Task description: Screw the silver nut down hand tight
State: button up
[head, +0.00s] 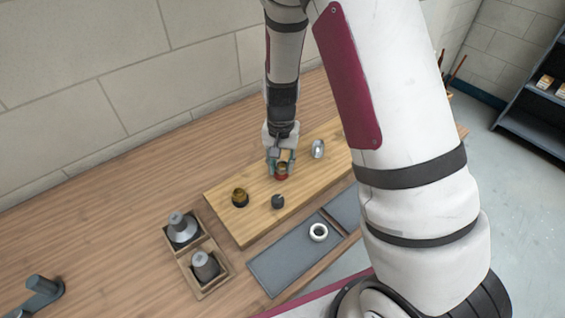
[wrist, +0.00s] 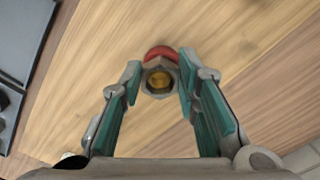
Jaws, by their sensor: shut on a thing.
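The silver nut (wrist: 147,88) shows in the wrist view as a greyish hex ring around a brass-coloured centre (wrist: 159,79). A red collar (wrist: 160,52) shows just beyond it. My gripper (wrist: 161,74) has one teal-padded finger on each side of the nut and is shut on it. In the head view my gripper (head: 281,160) points down at a small fitting with a red base (head: 281,177) on the wooden board (head: 255,222). The fingers partly cover the nut there, and its thread and seating are hidden.
On the board stand a brass fitting (head: 240,197), a dark knob-like piece (head: 278,201) and a silver fitting (head: 318,148). A white ring (head: 311,233) lies on a grey tray (head: 275,268) in front. A wooden holder (head: 206,246) with two grey pieces stands left. The wall is behind.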

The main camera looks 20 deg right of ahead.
jog(key=m, duration=0.3)
jog(key=m+p, duration=0.1)
jog(key=m, duration=0.2)
jog(key=shift+w+a+f+m, duration=0.1)
jog(key=shift+w+a+m, duration=0.1)
jog(key=shift+m, duration=0.1)
jog(key=m, duration=0.4)
jog(key=shift+w+f+m+p, duration=0.1)
jog(key=shift+w+m+p, duration=0.05)
jog(key=shift+m+p, duration=0.25)
jog(key=m, duration=0.2)
jog(key=shift+w+m, duration=0.1)
jog(key=shift+m, duration=0.2)
jog(key=o, duration=2)
jog(key=shift+o, duration=0.2)
